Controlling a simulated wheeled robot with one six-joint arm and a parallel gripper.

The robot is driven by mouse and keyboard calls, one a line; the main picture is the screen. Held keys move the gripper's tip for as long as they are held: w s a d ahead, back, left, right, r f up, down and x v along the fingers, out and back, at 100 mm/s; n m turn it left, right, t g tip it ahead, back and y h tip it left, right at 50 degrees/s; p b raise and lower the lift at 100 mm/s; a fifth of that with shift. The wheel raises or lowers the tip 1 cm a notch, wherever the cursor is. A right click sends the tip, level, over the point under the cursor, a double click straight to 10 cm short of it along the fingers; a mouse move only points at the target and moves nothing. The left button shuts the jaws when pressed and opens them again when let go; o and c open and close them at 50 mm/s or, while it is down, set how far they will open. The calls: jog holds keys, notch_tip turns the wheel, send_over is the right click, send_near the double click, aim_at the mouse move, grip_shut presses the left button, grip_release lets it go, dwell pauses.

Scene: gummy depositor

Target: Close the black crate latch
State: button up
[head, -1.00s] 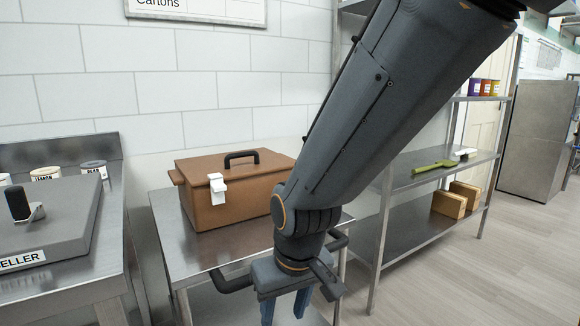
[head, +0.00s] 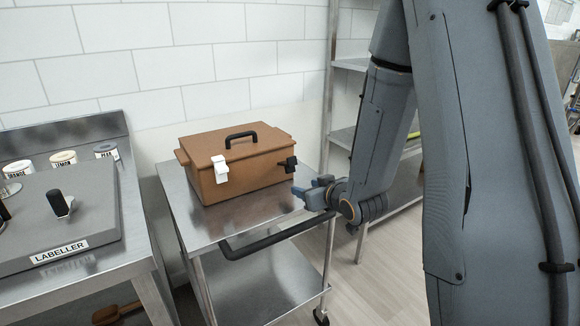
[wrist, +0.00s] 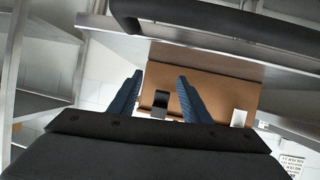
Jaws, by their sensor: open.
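A brown crate (head: 246,174) with a black handle on its lid stands on a metal cart. The black latch (head: 288,164) is on its front face at the right and sticks out from it; it also shows in the wrist view (wrist: 160,101), between my fingers. A white latch (head: 220,168) is on the same face at the left and shows in the wrist view (wrist: 238,118). My gripper (head: 304,190) is open and empty, just right of and in front of the black latch, apart from it in the head view. Its fingers (wrist: 158,92) point at the crate front.
The metal cart (head: 213,222) has a black push bar (head: 275,241) below my gripper. A labeller bench (head: 60,220) stands at the left, and metal shelving (head: 343,135) stands behind my arm at the right.

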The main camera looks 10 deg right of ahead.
aim_at(291, 168)
jog(key=shift+w+a+r+t+y, duration=0.15)
jog(key=shift+w+t+y, duration=0.25)
jog(key=shift+t+y, duration=0.25)
jog(key=shift+w+r+t+y, duration=0.1)
jog(key=shift+r+t+y, duration=0.15)
jog(key=shift+r+t, duration=0.15)
jog(key=shift+a+r+n+t+y, duration=0.2)
jog(key=shift+r+n+t+y, duration=0.1)
jog(key=shift+r+t+y, duration=0.6)
jog(key=shift+p+x, duration=0.4)
jog(key=shift+x, duration=3.3)
grip_shut()
